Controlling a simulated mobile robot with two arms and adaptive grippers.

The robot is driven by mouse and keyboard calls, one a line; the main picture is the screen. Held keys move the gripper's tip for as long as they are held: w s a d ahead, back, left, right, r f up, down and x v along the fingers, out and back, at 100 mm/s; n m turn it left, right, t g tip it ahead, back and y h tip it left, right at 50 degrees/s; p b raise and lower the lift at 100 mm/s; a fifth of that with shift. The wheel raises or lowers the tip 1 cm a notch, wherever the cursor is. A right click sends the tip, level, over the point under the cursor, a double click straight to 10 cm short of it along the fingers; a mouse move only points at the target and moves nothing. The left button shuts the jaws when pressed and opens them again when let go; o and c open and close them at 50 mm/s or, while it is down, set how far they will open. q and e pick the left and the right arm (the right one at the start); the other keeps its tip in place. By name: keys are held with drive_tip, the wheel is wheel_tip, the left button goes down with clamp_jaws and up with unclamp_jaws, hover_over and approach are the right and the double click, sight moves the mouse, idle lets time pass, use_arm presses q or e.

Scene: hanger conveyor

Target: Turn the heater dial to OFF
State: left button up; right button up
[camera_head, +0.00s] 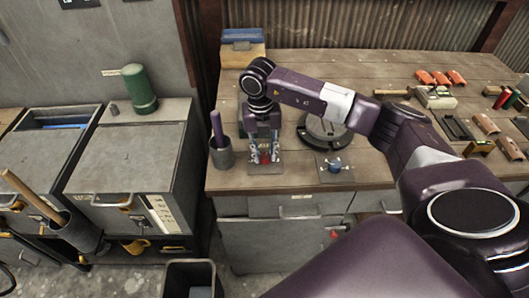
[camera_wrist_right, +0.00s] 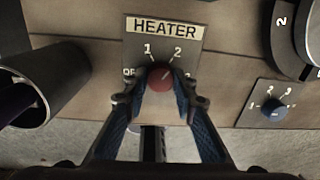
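The heater dial is a red round knob (camera_wrist_right: 160,77) on a grey plate (camera_wrist_right: 190,62) marked HEATER, with 1 and 2 above it and OFF partly hidden at its left. Its pointer seems to lean toward 2, but this is hard to read. In the head view the red knob (camera_head: 265,158) shows at the bench front, under my right gripper. My right gripper (camera_wrist_right: 161,88) reaches down with one finger on each side of the knob. The fingers are apart, with small gaps seeming to show beside the knob. My left gripper is out of view.
A second plate (camera_head: 322,174) with a blue knob (camera_head: 334,166) is to the right. A dark cup (camera_head: 221,155) with a purple handle stands close at left. A round dark disc (camera_head: 325,133) lies behind. Several tools and blocks lie at the bench's right.

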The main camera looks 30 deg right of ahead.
drive_tip(key=shift+c, duration=1.4)
drive_tip(key=n+b, duration=0.4)
drive_tip(key=n, duration=0.1)
drive_tip(key=shift+f, duration=0.15)
drive_tip(key=n+b, duration=0.2)
drive_tip(key=n, duration=0.1)
drive_tip(key=shift+n, duration=0.3)
drive_tip(key=n+b, duration=0.2)
drive_tip(key=n, duration=0.1)
drive_tip(key=shift+d+n+t, duration=0.1)
drive_tip(key=shift+n+t, duration=0.2)
drive_tip(key=n+b, duration=0.3)
drive_tip(key=n, duration=0.3)
drive_tip(key=n+b, duration=0.1)
drive_tip(key=n, duration=0.2)
drive_tip(key=n+b, duration=0.1)
drive_tip(key=n, duration=0.1)
drive_tip(key=shift+d+r+n+y, duration=0.1)
drive_tip(key=shift+r+n+y, duration=0.1)
drive_tip(key=shift+n+y, duration=0.15)
